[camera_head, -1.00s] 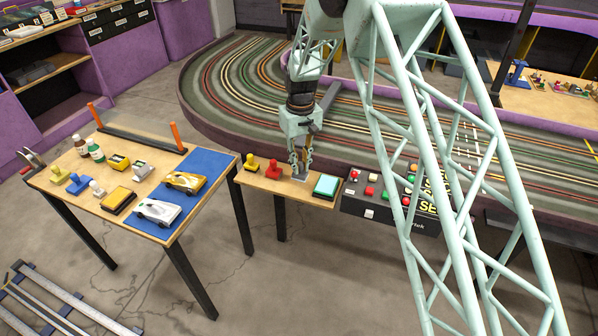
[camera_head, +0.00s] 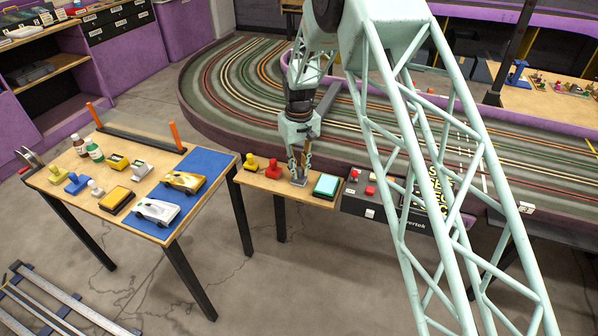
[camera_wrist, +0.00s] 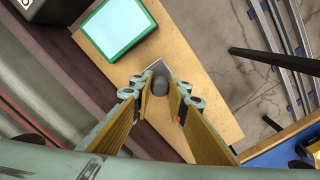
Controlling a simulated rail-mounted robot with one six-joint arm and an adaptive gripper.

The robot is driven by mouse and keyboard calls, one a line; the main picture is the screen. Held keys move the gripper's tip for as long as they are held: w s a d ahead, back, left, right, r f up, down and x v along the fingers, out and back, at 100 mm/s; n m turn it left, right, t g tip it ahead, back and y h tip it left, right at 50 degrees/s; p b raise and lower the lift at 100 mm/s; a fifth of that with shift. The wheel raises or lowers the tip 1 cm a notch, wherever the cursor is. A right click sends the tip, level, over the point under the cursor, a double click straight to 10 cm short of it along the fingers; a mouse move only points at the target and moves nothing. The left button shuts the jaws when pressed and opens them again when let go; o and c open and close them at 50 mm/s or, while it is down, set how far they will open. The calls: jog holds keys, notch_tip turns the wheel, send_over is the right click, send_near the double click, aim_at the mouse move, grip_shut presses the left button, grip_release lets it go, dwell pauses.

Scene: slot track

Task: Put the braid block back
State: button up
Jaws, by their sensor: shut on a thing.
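A small grey block with a round knob, which I take for the braid block (camera_wrist: 160,68), is between my fingers. My gripper (camera_wrist: 159,86) is shut on its grey knob, pointing down over the small wooden shelf (camera_wrist: 205,92). In the head view, my gripper (camera_head: 299,170) holds the grey block (camera_head: 299,182) at the shelf top (camera_head: 262,184), between a red stamp-like block (camera_head: 274,172) and a teal-topped pad (camera_head: 326,185). The block looks upright. Whether its base touches the shelf I cannot tell.
A yellow knobbed block (camera_head: 253,164) stands at the shelf's left. A black button console (camera_head: 372,198) adjoins its right end. The left table (camera_head: 90,188) carries two model cars, bottles, a black-and-yellow pad (camera_head: 117,200) and other blocks. The slot track lies behind.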

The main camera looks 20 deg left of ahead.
aim_at(299, 168)
jog(key=shift+f, duration=0.1)
dwell(0.3)
jog(key=o, duration=0.9)
notch_tip(299, 168, up, 12)
jog(key=p, duration=0.2)
dwell(0.4)
dwell(0.5)
dwell(0.3)
